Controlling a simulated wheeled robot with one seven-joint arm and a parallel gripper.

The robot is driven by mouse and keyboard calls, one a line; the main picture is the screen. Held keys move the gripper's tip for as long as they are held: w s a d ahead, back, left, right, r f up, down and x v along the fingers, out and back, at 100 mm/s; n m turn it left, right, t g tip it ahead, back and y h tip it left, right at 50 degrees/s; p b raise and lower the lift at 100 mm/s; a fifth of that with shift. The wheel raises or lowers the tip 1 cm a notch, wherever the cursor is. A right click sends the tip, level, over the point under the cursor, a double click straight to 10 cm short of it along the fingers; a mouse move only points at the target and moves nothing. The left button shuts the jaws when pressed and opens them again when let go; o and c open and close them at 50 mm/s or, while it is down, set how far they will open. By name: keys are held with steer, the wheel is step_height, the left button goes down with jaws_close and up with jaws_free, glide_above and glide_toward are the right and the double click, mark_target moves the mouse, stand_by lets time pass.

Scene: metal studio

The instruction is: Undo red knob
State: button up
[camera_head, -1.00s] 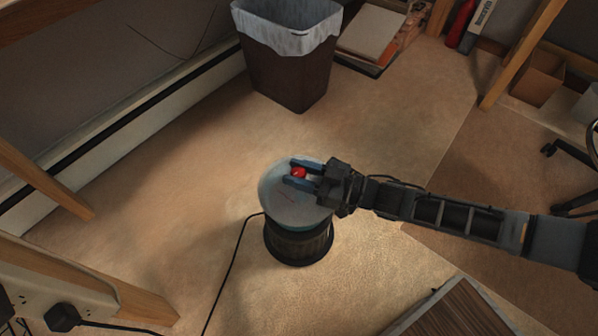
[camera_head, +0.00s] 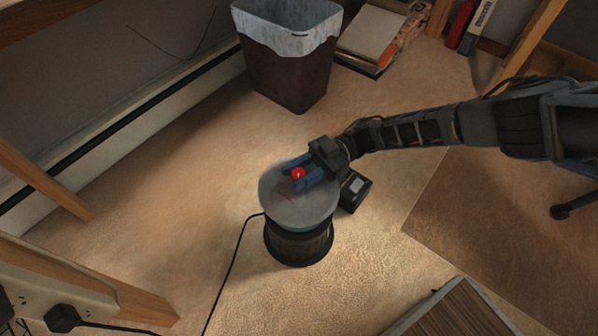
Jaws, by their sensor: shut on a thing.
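The red knob (camera_head: 298,173) sits on top of the clear, dome-like lid (camera_head: 284,206) of a dark round pot-like appliance (camera_head: 299,246) on the floor. My gripper (camera_head: 299,174) reaches in from the upper right, its two blue fingers on either side of the knob. It is shut on the knob. The knob's lower part and its contact with the lid are partly hidden by the fingers.
A dark bin (camera_head: 292,75) with a pale liner stands behind. A black cord (camera_head: 232,268) runs from the appliance toward the front left. Wooden legs (camera_head: 120,296) stand at the left. A dark wooden surface (camera_head: 462,312) is at the front right. Floor around the appliance is mostly clear.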

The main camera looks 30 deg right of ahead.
steer(key=shift+w+n+g, duration=0.1)
steer(key=shift+n+g, duration=1.2)
steer(key=shift+g, duration=0.7)
steer(key=shift+n+g+h, duration=0.4)
steer(key=shift+g, duration=0.2)
steer(key=o, duration=1)
steer(key=shift+o, duration=0.2)
steer(key=shift+d, duration=0.1)
